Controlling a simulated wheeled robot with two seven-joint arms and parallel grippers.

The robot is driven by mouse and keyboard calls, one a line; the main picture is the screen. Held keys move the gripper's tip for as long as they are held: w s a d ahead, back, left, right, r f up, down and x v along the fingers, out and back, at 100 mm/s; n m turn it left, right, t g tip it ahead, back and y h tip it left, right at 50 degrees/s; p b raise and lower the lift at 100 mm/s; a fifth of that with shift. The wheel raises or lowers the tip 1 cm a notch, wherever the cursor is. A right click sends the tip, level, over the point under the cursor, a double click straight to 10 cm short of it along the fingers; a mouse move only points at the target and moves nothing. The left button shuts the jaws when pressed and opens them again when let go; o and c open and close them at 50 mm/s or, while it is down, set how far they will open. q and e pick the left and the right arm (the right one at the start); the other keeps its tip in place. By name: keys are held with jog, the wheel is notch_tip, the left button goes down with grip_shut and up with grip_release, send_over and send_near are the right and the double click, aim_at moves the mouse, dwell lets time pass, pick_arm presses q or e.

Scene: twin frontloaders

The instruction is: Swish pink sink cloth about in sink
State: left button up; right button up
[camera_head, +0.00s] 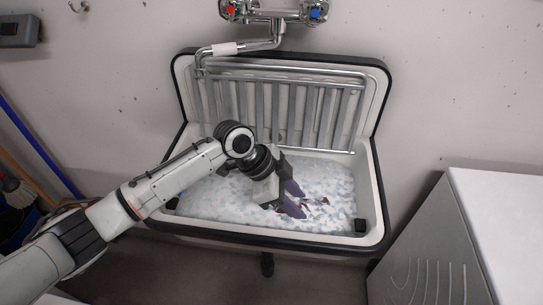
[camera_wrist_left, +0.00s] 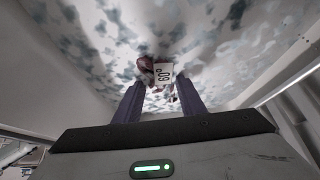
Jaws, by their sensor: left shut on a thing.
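The sink (camera_head: 376,195) is a white basin with a black rim, filled with foamy, mottled water. My left gripper (camera_head: 294,205) reaches down into the basin, its purple fingers at the water surface. A small dark pinkish piece of the cloth (camera_head: 308,201) shows at the fingertips; most of it is hidden by the fingers and foam. In the left wrist view the cloth (camera_wrist_left: 146,66) is a reddish bit with a white printed tag between the two fingertips (camera_wrist_left: 156,92), and the gripper is shut on it. My right gripper is not in view.
A metal rack (camera_head: 300,115) stands upright against the sink's back panel. A chrome tap (camera_head: 270,42) with red and blue knobs is above it. A white-topped grey machine (camera_head: 430,250) stands at the right. Blue and orange poles (camera_head: 40,148) lean at the left.

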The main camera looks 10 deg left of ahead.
aim_at(312, 206)
pick_arm(q)
jog(key=shift+a+p, duration=0.65)
jog(key=shift+a, duration=2.55)
jog(key=shift+d, duration=0.1)
jog(key=d, duration=1)
jog(key=shift+a, duration=0.1)
jog(key=shift+a, duration=0.3)
jog(key=a+p, duration=0.1)
jog(key=a, duration=0.8)
jog(key=shift+a, duration=0.2)
